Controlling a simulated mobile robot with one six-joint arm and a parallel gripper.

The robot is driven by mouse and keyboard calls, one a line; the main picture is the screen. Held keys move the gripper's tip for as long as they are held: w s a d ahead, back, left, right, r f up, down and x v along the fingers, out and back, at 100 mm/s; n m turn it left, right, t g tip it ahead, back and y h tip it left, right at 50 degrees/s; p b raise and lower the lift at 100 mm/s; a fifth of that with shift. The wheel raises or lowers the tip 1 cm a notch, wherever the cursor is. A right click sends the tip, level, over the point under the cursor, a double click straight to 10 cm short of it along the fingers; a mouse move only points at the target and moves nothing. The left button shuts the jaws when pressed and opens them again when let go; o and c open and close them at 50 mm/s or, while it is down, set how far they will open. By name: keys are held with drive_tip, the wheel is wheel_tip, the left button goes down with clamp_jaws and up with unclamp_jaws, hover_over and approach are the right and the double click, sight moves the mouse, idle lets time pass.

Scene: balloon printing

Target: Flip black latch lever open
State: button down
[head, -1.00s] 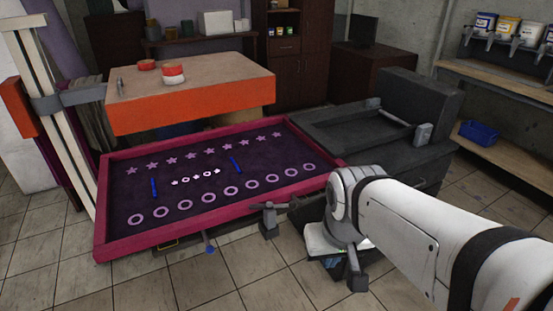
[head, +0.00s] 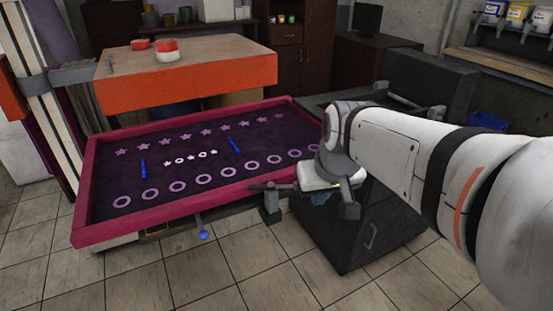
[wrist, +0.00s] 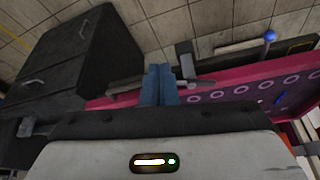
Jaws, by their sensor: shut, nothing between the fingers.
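The black latch lever (head: 270,186) is a dark bar at the front right corner of the magenta frame, with a dark grey block (head: 270,207) at its outer side. In the wrist view the lever (wrist: 127,84) runs sideways and the block (wrist: 185,60) stands right of my fingers. My gripper (wrist: 160,68) is shut and empty, its blue-grey fingers overlapping the line of the lever. I cannot tell whether they touch it. In the head view my wrist hides most of the fingers.
The magenta frame (head: 175,222) holds a dark printing screen with pale stars and rings. A dark cabinet (head: 345,245) stands right of it, close to my wrist. A blue ball knob (head: 203,235) sticks out in front of the frame. The tiled floor in front is clear.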

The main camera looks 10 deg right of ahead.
sight(275, 187)
drive_tip(key=w+f+b, duration=0.5)
drive_tip(key=w+f, duration=0.4)
drive_tip(key=w, duration=0.3)
drive_tip(key=shift+w+a+f+t, duration=0.2)
drive_tip(key=shift+f+t, duration=0.1)
drive_tip(key=shift+t, duration=0.1)
drive_tip(key=shift+w, duration=0.1)
drive_tip(key=w, duration=0.1)
drive_tip(key=w+d, duration=0.1)
drive_tip(key=w, duration=0.1)
drive_tip(key=shift+w+d, duration=0.15)
drive_tip(key=shift+w, duration=0.05)
